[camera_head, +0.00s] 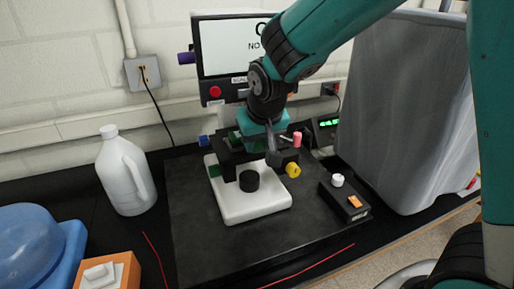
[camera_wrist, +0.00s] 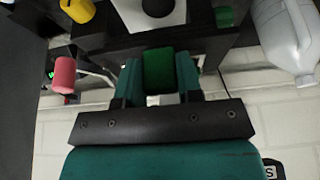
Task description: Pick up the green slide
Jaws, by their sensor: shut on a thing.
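In the wrist view, a green block-like piece (camera_wrist: 158,72), which I take for the green slide, sits between the two teal fingers of my gripper (camera_wrist: 158,60). The fingers are shut on its sides. In the head view my gripper (camera_head: 268,138) is over the back of the microscope-like device (camera_head: 255,203) with its white base. My gripper hides most of the device's upper part.
The device stands on a black board, with a pink knob (camera_head: 297,139) and yellow knob (camera_head: 293,170) close by the gripper. A small black box (camera_head: 343,203) is at right. A screen (camera_head: 228,48) stands behind. A white jug (camera_head: 124,175) and grey bin (camera_head: 405,110) flank it.

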